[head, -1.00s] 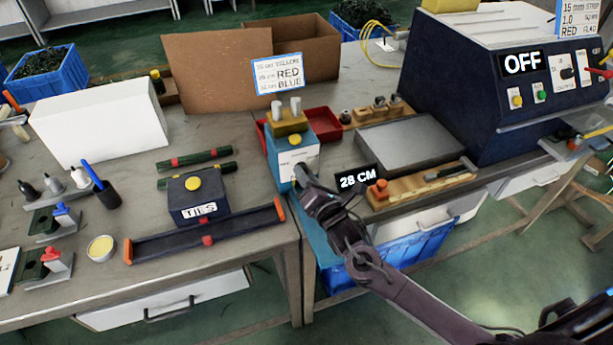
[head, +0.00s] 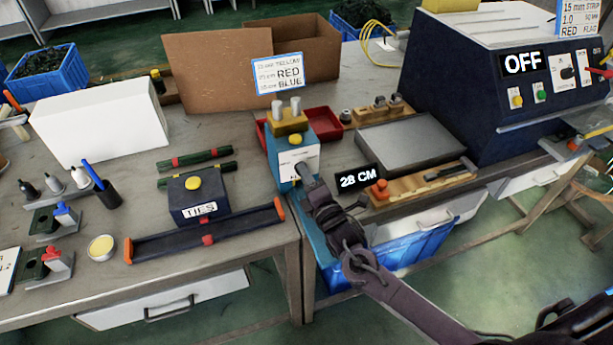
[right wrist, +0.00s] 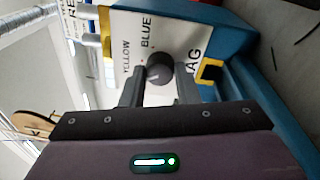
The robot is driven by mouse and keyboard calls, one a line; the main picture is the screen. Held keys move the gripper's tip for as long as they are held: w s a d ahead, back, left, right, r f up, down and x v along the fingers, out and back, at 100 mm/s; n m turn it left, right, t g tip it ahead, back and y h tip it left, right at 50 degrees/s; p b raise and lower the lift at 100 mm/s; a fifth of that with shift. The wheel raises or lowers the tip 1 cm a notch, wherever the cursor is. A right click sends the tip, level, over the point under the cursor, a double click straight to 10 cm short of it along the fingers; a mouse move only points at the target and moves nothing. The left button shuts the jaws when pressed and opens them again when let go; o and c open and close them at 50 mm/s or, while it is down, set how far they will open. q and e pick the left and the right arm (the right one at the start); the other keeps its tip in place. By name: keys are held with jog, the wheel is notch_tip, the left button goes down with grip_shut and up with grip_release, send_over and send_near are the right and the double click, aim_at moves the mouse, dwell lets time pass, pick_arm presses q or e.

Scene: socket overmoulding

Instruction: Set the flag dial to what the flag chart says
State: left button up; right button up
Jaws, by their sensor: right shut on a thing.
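The flag dial (right wrist: 158,68) is a dark round knob with a pale mark on the white front of a blue box (head: 277,162). YELLOW and BLUE show on its face in the right wrist view; the setting under the mark is hard to tell. My right gripper (right wrist: 159,82) is shut on the dial, one finger on each side. In the head view the gripper (head: 303,172) covers the dial. The flag chart (head: 278,73) stands behind the box, with lines ending YELLOW, RED and BLUE; its small print is unclear. My left gripper is out of view.
A card (head: 577,18) at top right reads 15 mm strip, 1.0, red flag. A dark machine (head: 475,90) shows OFF. A red tray (head: 322,121) lies behind the box.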

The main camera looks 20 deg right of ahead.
jog(key=m, duration=0.5)
jog(key=shift+m+t+h, duration=0.3)
jog(key=shift+f+m, duration=0.1)
jog(key=shift+m, duration=0.2)
jog(key=o, duration=1)
jog(key=s, duration=0.7)
jog(key=shift+s+d+f+b, duration=0.3)
jog(key=shift+s+b, duration=0.1)
